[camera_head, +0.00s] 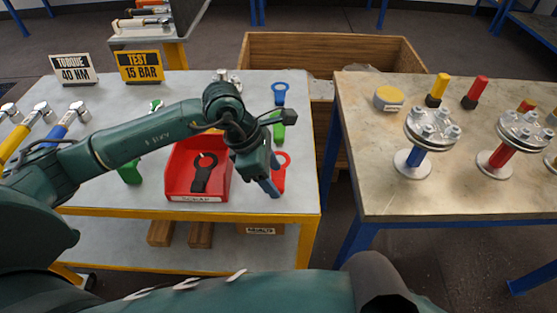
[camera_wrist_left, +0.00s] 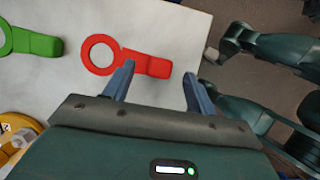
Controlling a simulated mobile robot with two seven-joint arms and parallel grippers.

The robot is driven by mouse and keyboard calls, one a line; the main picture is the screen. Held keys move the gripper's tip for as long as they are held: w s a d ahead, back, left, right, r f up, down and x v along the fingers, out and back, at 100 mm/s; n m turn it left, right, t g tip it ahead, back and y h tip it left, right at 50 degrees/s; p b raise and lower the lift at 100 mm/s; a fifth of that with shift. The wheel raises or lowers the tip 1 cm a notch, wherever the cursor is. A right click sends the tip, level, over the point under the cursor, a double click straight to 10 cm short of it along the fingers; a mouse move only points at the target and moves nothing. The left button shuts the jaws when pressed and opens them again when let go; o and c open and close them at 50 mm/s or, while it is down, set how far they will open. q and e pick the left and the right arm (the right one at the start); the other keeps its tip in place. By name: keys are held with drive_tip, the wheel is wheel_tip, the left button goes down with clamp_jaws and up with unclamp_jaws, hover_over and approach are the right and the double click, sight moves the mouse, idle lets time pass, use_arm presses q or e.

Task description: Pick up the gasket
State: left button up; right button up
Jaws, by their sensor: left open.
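Several paddle-shaped gaskets with ring ends are on the left table. The red gasket (camera_head: 280,178) lies flat near its right front edge, partly hidden by my left gripper (camera_head: 270,187). In the left wrist view the red gasket (camera_wrist_left: 148,64) has its ring to the left and its handle pointing right. My left gripper (camera_wrist_left: 157,80) is open and empty. One finger overlaps the handle in that view; I cannot tell the height between them. A green gasket (camera_head: 278,128) and a blue gasket (camera_head: 280,90) lie farther back. My right gripper's jaws cannot be made out.
A red scrap tray (camera_head: 178,186) holding a black gasket (camera_head: 203,172) is left of my left gripper. Wrenches lie at far left behind my arm. A wooden crate (camera_head: 330,45) stands behind. The right table (camera_head: 450,197) carries flanged vessels (camera_head: 432,127), beyond a gap.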

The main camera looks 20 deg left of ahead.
use_arm(q)
drive_tip(key=shift+x, duration=0.9)
drive_tip(key=shift+c, duration=0.2)
drive_tip(key=c, duration=0.9)
